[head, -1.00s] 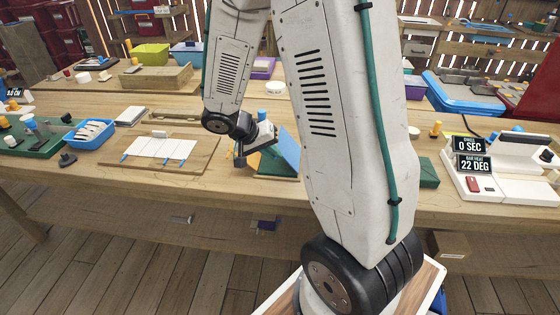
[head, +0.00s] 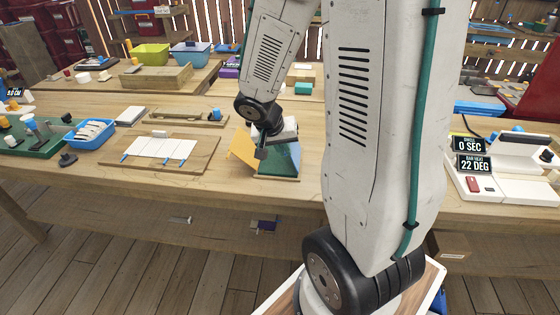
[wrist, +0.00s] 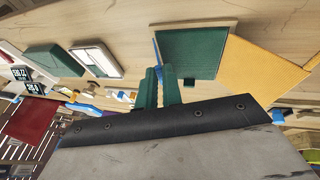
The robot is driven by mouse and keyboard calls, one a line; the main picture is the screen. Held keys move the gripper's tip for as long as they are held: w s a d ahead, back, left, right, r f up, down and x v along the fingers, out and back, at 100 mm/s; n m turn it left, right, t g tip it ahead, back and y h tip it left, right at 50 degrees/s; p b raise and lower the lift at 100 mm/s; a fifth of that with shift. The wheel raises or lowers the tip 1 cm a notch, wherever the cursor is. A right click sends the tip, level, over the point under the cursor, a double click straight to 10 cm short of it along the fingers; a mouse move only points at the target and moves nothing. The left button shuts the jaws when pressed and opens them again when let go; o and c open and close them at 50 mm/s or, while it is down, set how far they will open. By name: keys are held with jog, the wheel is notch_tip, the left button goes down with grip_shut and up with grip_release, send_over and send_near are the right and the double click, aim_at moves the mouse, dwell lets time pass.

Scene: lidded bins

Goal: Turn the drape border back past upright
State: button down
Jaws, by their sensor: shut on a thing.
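In the head view my gripper (head: 261,151) is over the small green board (head: 285,166) at the front of the table. A yellow panel (head: 242,146) slants on the board's left side. In the wrist view the green fingers (wrist: 163,70) close around a thin blue strip (wrist: 157,52), seen nearly edge-on, which I take as the drape border. The dark green panel (wrist: 195,52) lies beside it, with the yellow panel (wrist: 265,72) beyond. My gripper hides part of the join, so the border's exact angle cannot be read.
A wooden board with white tiles (head: 165,148) lies left of the work. A long wooden holder (head: 185,116) lies behind it. A blue tray (head: 90,132) is farther left. The white device with displays (head: 500,180) stands right, beyond my arm.

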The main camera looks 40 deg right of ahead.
jog(key=shift+s+d+r+t+y, duration=0.2)
jog(key=shift+s+d+t+y, duration=0.2)
jog(key=shift+s+t, duration=0.15)
jog(key=shift+s+d+r+m+t+y, duration=0.15)
jog(key=shift+s+d+m+t+y, duration=0.15)
jog(key=shift+s+d+t+y, duration=0.6)
jog(key=shift+s+a, duration=0.1)
jog(key=c, duration=1.5)
grip_release()
jog(key=v, duration=0.3)
jog(key=shift+a+r, duration=0.1)
jog(key=shift+r, duration=0.15)
